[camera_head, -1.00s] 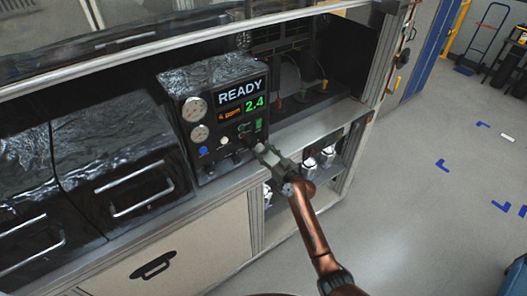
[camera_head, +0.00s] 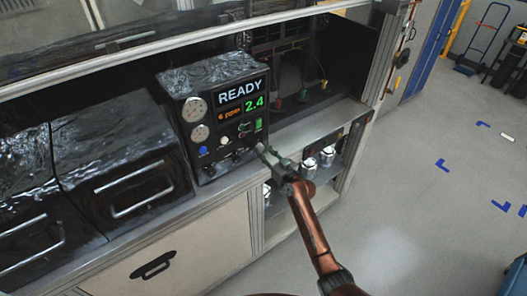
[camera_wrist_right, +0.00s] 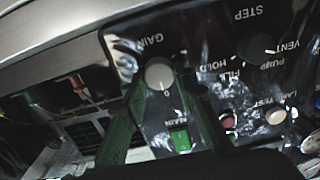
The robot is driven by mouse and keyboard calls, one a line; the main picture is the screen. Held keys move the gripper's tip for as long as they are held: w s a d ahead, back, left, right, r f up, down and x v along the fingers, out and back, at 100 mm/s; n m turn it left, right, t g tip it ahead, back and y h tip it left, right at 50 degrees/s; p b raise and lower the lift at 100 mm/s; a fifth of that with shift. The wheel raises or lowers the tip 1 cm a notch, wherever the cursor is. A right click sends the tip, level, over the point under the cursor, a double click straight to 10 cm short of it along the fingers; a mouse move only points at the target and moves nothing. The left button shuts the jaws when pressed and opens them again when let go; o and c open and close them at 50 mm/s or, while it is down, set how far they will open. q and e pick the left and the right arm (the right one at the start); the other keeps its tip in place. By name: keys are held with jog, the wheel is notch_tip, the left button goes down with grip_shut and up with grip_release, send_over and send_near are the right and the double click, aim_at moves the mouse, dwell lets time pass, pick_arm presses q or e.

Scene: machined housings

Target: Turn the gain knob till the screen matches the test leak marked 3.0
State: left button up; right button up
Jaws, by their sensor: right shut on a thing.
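The dark test unit (camera_head: 213,85) stands on the bench with its front panel towards me. Its screen (camera_head: 242,97) reads READY and a green 2.4, beside small orange text. The gain knob (camera_wrist_right: 159,74), pale and round under the label GAIN, shows in the right wrist view. My right gripper (camera_head: 262,150) is at the panel's lower right corner. In the wrist view its green fingers (camera_wrist_right: 162,88) are shut on the gain knob, one on each side. In the head view the gripper hides the knob. No mark 3.0 is readable. My left gripper is out of view.
A green switch (camera_wrist_right: 180,139) marked MAIN sits close by the fingers. Small red and green fittings (camera_head: 301,96) stand in the bay to the right. Metal jars (camera_head: 327,157) stand on a shelf below. Dark drawers (camera_head: 120,165) are at left; open floor is at right.

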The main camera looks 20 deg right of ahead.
jog(key=m, duration=0.3)
jog(key=shift+d, duration=0.1)
jog(key=m+p, duration=0.1)
jog(key=m, duration=0.3)
jog(key=shift+r, duration=0.1)
jog(key=m+p, duration=0.1)
jog(key=m, duration=0.3)
jog(key=shift+d, duration=0.1)
jog(key=shift+w+m+p, duration=0.1)
jog(key=shift+m+p, duration=0.25)
jog(key=shift+m, duration=1.35)
jog(key=o, duration=1.1)
jog(key=shift+f, duration=0.2)
